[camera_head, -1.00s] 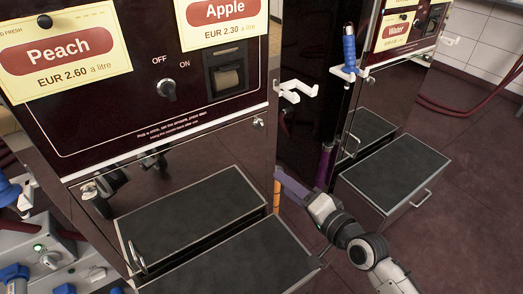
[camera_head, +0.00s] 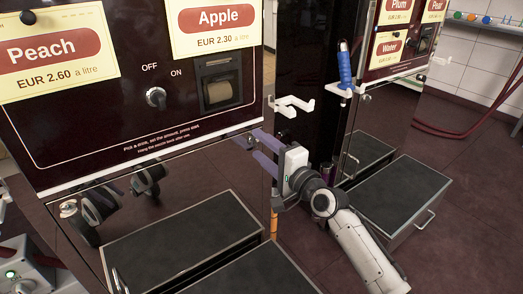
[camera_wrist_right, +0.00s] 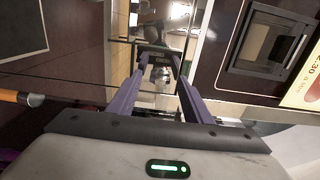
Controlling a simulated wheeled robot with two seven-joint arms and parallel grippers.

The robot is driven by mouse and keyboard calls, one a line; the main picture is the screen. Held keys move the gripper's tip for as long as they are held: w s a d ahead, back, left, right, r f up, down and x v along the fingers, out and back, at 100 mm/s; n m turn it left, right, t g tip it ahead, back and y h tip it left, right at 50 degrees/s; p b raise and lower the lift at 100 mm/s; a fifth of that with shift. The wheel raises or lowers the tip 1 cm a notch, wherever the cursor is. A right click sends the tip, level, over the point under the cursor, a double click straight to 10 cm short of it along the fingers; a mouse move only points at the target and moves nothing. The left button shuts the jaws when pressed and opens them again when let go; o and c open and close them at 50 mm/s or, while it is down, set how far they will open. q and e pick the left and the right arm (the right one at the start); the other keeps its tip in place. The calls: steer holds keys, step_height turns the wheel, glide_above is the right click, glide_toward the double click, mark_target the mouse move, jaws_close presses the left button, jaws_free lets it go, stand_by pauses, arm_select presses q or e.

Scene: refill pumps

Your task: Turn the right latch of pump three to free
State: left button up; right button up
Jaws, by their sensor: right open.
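The near pump (camera_head: 120,140) has a dark front with Peach and Apple signs and an OFF/ON knob (camera_head: 156,97). No pump number is readable. My right gripper (camera_head: 257,146) is open at the lower right corner of its front panel, with the purple fingers pointing at the panel. The right latch is not clearly seen; the gripper covers that corner. A small metal latch (camera_head: 68,208) shows at the panel's lower left. In the right wrist view the open fingers (camera_wrist_right: 162,76) show nothing clearly held between them, and the panel mirrors them.
A white bracket (camera_head: 292,105) sticks out of the pump's side just above my right gripper. A blue-handled nozzle (camera_head: 345,68) hangs on the pump behind. Black-topped steps (camera_head: 185,240) stand below the panel, another step (camera_head: 385,205) at right. Floor at right is clear.

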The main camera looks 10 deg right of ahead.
steer(key=shift+w, duration=0.1)
steer(key=c, duration=1.1)
steer(key=shift+o, duration=0.2)
